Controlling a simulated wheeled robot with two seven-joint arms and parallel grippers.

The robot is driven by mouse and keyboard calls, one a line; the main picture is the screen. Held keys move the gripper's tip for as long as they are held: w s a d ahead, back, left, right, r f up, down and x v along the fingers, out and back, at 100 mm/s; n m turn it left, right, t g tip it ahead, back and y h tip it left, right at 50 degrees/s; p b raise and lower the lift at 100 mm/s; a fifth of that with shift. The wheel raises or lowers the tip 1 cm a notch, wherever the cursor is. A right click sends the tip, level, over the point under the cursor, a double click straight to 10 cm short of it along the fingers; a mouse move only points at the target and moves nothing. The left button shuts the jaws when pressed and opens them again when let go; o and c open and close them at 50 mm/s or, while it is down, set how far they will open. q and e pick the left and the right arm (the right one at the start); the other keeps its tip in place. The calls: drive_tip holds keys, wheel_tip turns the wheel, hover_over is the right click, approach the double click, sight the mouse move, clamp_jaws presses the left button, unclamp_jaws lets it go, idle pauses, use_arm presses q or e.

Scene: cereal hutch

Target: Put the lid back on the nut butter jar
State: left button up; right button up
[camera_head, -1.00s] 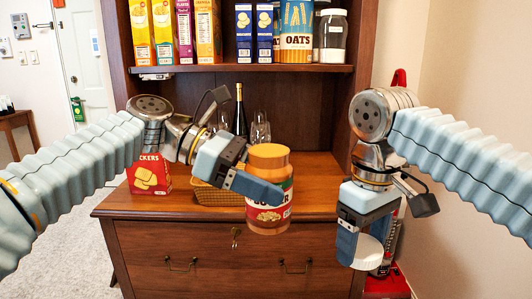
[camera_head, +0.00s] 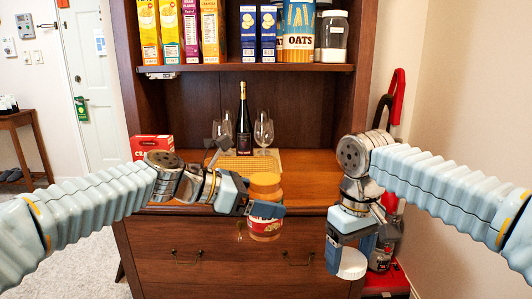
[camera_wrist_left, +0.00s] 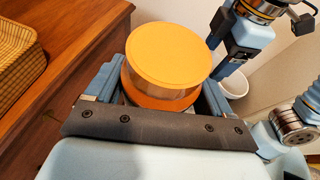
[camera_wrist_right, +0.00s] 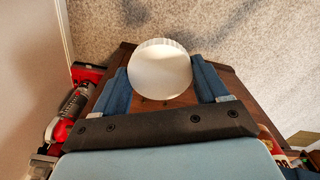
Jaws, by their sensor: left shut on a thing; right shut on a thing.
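The nut butter jar (camera_head: 265,228) has a red label and an orange-brown top with no white lid on it. My left gripper (camera_head: 266,208) is shut around its upper part and holds it roughly upright in front of the cabinet. In the left wrist view the jar's round orange top (camera_wrist_left: 168,55) sits between the fingers. The white lid (camera_head: 352,264) is in my right gripper (camera_head: 350,254), which is shut on it, to the right of the jar and lower. In the right wrist view the lid (camera_wrist_right: 160,68) shows as a white disc with a ribbed edge.
The wooden cabinet (camera_head: 215,235) stands behind both grippers. On its counter are a woven tray (camera_head: 230,160), a bottle (camera_head: 243,130), wine glasses (camera_head: 263,132) and a red cracker box (camera_head: 150,147). A red appliance (camera_head: 390,275) stands on the floor at the right.

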use_arm(q)
drive_tip(key=w+a+f+n+t+y, duration=0.2)
drive_tip(key=w+a+f+n+t, duration=0.15)
drive_tip(key=f, duration=0.25)
drive_tip(key=w+a+f+n+t+y, duration=0.2)
drive_tip(key=w+f+n, duration=0.15)
drive_tip(key=f, duration=0.35)
drive_tip(key=a+f+n+t+y, duration=0.4)
drive_tip(key=a+f+n+y, duration=0.3)
drive_tip(key=a+f, duration=0.4)
drive_tip(key=a+y, duration=0.1)
drive_tip(key=a, duration=0.2)
drive_tip(key=shift+a+f+y, duration=0.2)
drive_tip(key=shift+f+y, duration=0.1)
drive_tip(key=shift+y, duration=0.1)
use_arm(e)
drive_tip(key=w+d+f+m, duration=0.2)
drive_tip(key=f, duration=1.2)
drive_tip(key=w+d+f+m, duration=0.2)
drive_tip(key=f, duration=1.2)
drive_tip(key=shift+w+d+m, duration=0.2)
drive_tip(key=shift+w+m, duration=0.1)
drive_tip(key=shift+m, duration=0.1)
